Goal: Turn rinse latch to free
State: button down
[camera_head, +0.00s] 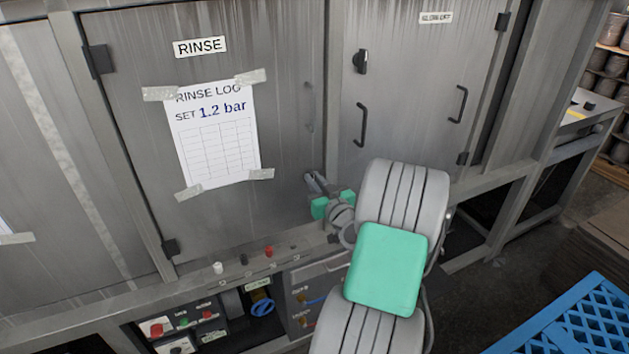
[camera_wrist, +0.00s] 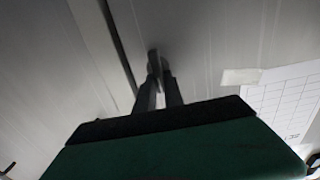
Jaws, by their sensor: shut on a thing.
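The rinse door (camera_head: 285,60) is a grey metal panel with a RINSE label (camera_head: 200,46), and it looks closed. My gripper (camera_head: 316,183) is at the lower right edge of this door. In the wrist view my gripper (camera_wrist: 160,82) is shut on a small dark piece, the rinse latch (camera_wrist: 154,57), which stands out from the panel close to the door seam. Most of the latch is hidden by the fingers, and its turn angle is hard to tell. In the head view the latch is too covered to make out.
A taped rinse log sheet (camera_head: 215,135) hangs on the door. The door to the right has a black latch (camera_head: 361,61) and a bar handle (camera_head: 362,125). Small knobs (camera_head: 218,268) line the ledge below. A blue crate (camera_head: 575,320) stands at the lower right.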

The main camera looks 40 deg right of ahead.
jog(key=shift+s+d+f+m+b, duration=0.15)
jog(key=shift+d+f+m, duration=0.1)
jog(key=shift+m, duration=2.7)
jog(key=shift+d+f+m+b, duration=0.15)
jog(key=shift+d+f+m, duration=0.1)
jog(key=shift+m, duration=2.75)
jog(key=shift+s+d+f+m+b, duration=0.15)
jog(key=shift+d+f+m, duration=0.1)
jog(key=shift+m, duration=2.7)
jog(key=shift+w, duration=0.1)
jog(key=c, duration=1.4)
grip_release()
jog(key=shift+c, duration=0.2)
